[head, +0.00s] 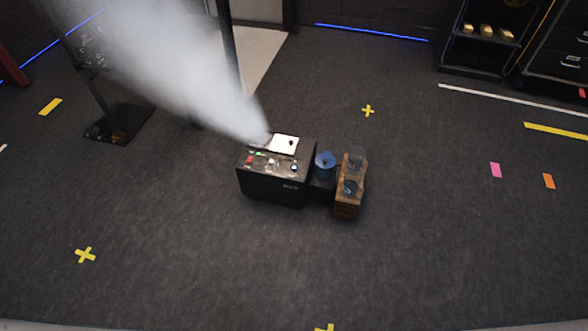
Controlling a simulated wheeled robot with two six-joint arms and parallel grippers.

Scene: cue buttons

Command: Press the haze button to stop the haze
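A black box-shaped machine (268,187) stands on the dark floor near the middle of the head view. A thick plume of white haze (190,75) streams from its back edge toward the upper left. Its top panel holds a red control (250,159), a small green light (260,153), a pale round control (272,162) and a dark round control with a light rim (294,168). I cannot tell which of these is the haze button; labels are too small to read. A white plate (284,143) lies behind the controls. Neither gripper is in view.
A blue round object (325,160) on a small black base and a wooden block (348,201) with dark round parts stand right of the machine. A dark stand (119,124) is at the left, shelving (491,38) at the upper right. The floor in front is clear, with tape marks.

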